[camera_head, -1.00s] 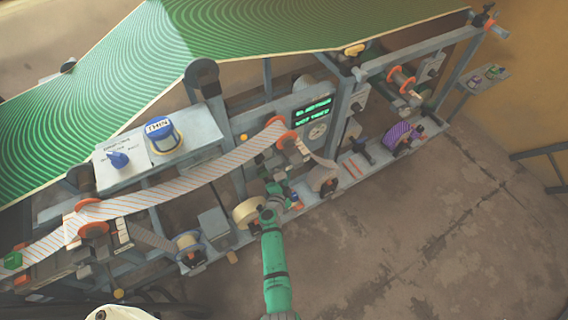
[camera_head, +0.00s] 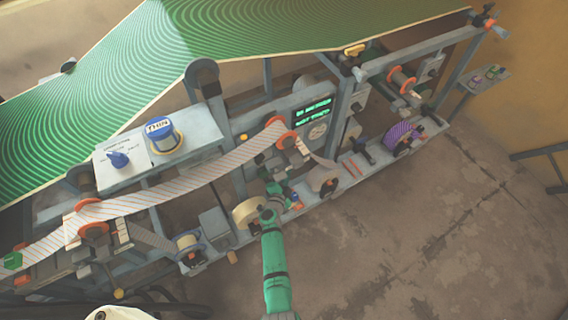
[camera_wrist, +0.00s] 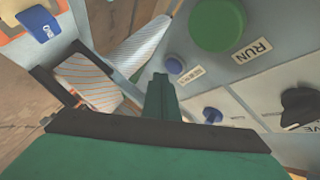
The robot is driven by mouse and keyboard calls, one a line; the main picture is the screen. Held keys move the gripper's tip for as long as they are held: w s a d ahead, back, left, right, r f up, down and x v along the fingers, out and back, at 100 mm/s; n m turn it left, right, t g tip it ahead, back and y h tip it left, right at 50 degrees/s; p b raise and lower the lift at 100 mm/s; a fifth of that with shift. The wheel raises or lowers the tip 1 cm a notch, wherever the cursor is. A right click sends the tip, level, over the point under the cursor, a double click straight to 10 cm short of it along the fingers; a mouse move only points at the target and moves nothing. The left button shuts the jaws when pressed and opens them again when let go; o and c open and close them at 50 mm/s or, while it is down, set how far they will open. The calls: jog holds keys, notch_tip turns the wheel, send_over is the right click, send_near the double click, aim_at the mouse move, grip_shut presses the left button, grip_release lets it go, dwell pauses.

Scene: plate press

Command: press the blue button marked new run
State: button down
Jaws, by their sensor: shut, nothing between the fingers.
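The small round blue button (camera_wrist: 174,66) is on the grey panel in the wrist view, with a small label (camera_wrist: 194,75) beside it whose text is hard to read. My gripper (camera_wrist: 158,80) is shut and empty. Its green fingertips appear just below and left of the blue button in the picture; a gap shows between them, and I cannot tell the depth. In the head view my gripper (camera_head: 274,188) is low at the machine's front, partly hidden among its parts, and I cannot make out the button there.
A large green button (camera_wrist: 217,24) marked RUN sits above the blue button. A blue knob (camera_wrist: 213,115) and a black knob (camera_wrist: 301,108) are on the panel below and right. A striped paper web (camera_head: 190,182) crosses the machine. Floor at right is clear.

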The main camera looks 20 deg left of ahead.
jog(key=shift+a, duration=0.1)
dwell(0.4)
jog(key=shift+w+a, duration=0.25)
jog(key=shift+w+a, duration=0.25)
dwell(0.8)
jog(key=shift+s+d, duration=0.1)
dwell(0.3)
jog(key=shift+s+d, duration=0.45)
jog(key=shift+d, duration=0.05)
jog(key=shift+s+d, duration=0.8)
jog(key=shift+d, duration=0.2)
jog(key=shift+s+d, duration=0.75)
jog(key=shift+d, duration=0.25)
